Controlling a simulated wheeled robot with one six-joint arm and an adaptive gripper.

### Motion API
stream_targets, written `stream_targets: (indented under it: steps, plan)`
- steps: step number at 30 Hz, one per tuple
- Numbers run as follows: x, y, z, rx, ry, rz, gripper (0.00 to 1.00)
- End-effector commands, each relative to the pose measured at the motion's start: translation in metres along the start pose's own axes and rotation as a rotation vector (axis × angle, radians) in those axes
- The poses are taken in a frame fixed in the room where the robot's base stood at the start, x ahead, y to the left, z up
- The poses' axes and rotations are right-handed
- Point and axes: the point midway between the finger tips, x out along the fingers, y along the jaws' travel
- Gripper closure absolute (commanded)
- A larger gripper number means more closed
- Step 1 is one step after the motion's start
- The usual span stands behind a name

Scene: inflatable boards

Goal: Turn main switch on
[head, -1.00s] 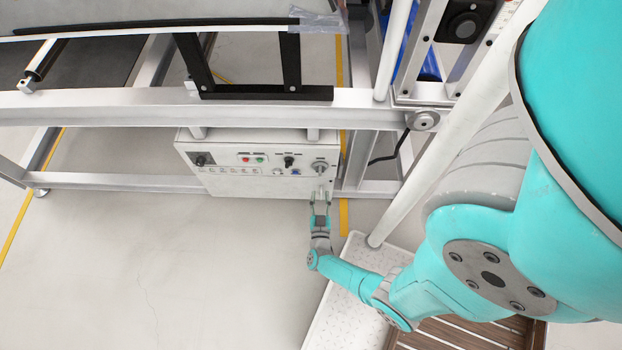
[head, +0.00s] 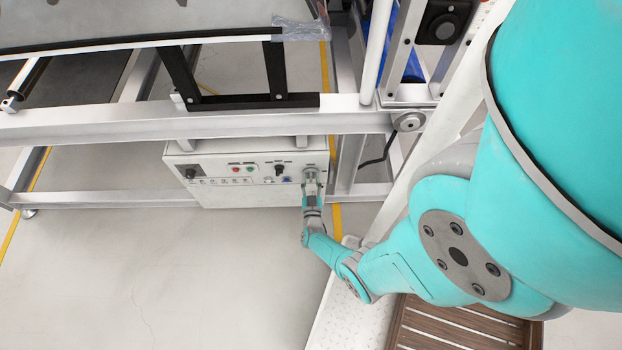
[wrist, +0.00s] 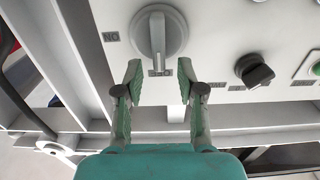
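The main switch is a grey rotary knob (wrist: 158,34) with a raised bar handle on a round base, on a white control box (head: 240,194). In the wrist view its handle points down the picture, towards a small label under it. An upside-down "ON" label sits to the left of the knob. My gripper (wrist: 160,66) is open and empty. Its two fingertips lie to either side of the handle's lower end, with gaps on both sides; depth is hard to tell. In the head view my gripper (head: 311,178) is at the box's right end and covers most of the switch.
A black selector knob (wrist: 255,73) and a green button (wrist: 315,66) are on the same panel. Grey frame beams (head: 90,123) run above and behind the box. A white post (head: 425,140) and a wooden slatted platform (head: 455,330) are at right. Floor left of my arm is clear.

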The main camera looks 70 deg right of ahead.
Motion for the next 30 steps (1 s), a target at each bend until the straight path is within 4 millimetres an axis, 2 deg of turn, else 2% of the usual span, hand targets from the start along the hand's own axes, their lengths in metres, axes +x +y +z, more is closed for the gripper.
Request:
stream_targets:
  steps: [4, 13, 14, 18, 30]
  plan:
    - [0.0083, 0.0007, 0.0002, -0.002, -0.001, 0.001, 0.61]
    - [0.0098, 0.0004, 0.0002, -0.001, -0.001, 0.0, 0.61]
    - [0.0098, 0.0004, 0.0002, -0.001, -0.001, 0.0, 0.66]
    - [0.0097, 0.0003, 0.0002, -0.001, -0.001, 0.0, 1.0]
    - [0.0097, 0.0012, 0.0002, 0.028, -0.001, 0.0, 1.0]
